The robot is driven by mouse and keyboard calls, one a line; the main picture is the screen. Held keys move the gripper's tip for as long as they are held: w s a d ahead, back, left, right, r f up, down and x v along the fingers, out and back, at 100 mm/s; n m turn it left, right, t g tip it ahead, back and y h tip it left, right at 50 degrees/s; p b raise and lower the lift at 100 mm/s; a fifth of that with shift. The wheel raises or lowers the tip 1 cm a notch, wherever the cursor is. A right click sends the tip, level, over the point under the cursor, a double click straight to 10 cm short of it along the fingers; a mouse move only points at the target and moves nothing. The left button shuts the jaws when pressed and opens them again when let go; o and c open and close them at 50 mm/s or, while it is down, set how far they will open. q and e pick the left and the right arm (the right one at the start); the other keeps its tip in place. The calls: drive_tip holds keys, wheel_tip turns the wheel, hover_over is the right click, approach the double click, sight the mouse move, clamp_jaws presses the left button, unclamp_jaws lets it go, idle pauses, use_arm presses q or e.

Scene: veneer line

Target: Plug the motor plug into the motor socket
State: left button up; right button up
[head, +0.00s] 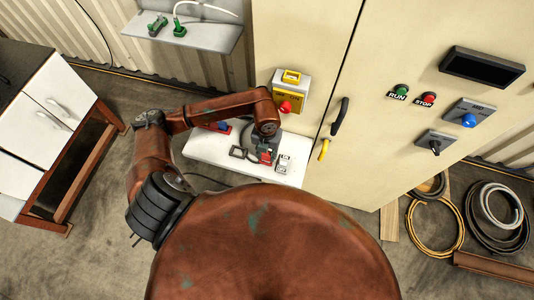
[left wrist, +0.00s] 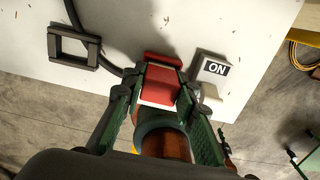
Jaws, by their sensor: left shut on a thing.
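A red plug-like block (left wrist: 163,82) with a paler front face sits between the fingers of my left gripper (left wrist: 164,98) in the left wrist view. I take it for the motor plug. It also shows as a small red patch (head: 265,157) below my left gripper (head: 262,153) in the head view. My gripper is shut on it, over the white shelf (head: 208,152). I cannot tell if the block touches the shelf. A blue and red fitting (head: 221,127), partly behind my arm, may be the motor socket; I cannot tell. My right gripper is not in view.
A black frame (left wrist: 72,47) lies on the shelf left of the block, beside a dark cable (left wrist: 76,18). An ON switch (left wrist: 214,70) is close on the right. A yellow box with a red button (head: 289,92) and the cabinet (head: 390,120) stand behind.

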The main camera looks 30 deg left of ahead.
use_arm(q)
drive_tip(key=shift+f, duration=0.3)
drive_tip(key=o, duration=1.3)
drive_tip(key=shift+r, duration=0.1)
wheel_tip(320, 180, up, 12)
drive_tip(key=shift+f, duration=0.1)
